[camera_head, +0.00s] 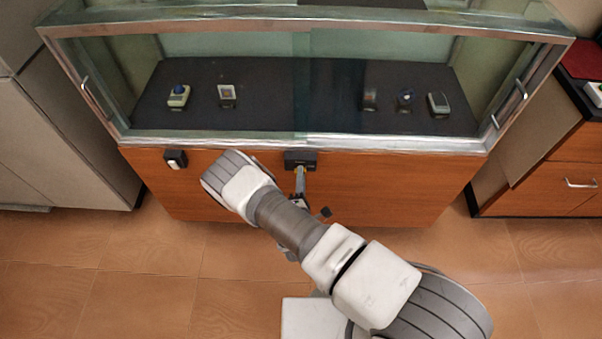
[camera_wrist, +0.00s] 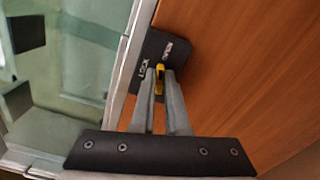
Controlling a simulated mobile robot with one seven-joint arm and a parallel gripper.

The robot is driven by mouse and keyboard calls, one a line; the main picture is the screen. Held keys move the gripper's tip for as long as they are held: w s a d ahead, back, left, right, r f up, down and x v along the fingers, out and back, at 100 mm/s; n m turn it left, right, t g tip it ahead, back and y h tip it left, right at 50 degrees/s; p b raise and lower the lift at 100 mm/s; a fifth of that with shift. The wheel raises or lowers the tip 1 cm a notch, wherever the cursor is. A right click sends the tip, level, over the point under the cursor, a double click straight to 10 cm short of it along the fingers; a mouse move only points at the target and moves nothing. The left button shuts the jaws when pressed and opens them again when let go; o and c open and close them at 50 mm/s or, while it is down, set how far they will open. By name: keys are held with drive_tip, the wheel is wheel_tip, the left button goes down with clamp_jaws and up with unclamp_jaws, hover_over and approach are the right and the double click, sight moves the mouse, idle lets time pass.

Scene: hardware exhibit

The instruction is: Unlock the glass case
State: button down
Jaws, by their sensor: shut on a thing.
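The glass case (camera_head: 310,140) has a metal frame and stands on a wooden base in the head view. Its glass also shows at the left of the wrist view (camera_wrist: 85,50). A black lock plate (camera_head: 300,156) is on the front, just under the frame. In the wrist view the plate (camera_wrist: 150,50) bears the words LOCK and OPEN. My gripper (camera_wrist: 160,74) is at the plate, its two fingers shut on a small yellow piece (camera_wrist: 160,87), likely the lock's knob or key. The fingers partly hide that piece, so its exact turn is hard to tell.
Several small devices sit on the dark shelf (camera_head: 310,100) inside the case. A small black-and-white box (camera_head: 175,159) is on the wooden front at the left. A drawer cabinet (camera_head: 560,180) stands at right, a grey cabinet (camera_head: 70,130) at left. The tiled floor (camera_head: 130,270) is clear.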

drive_tip(key=shift+m+p, duration=0.45)
drive_tip(key=shift+m, duration=1.15)
drive_tip(key=c, duration=0.9)
unclamp_jaws()
drive_tip(key=shift+s+a, duration=0.1)
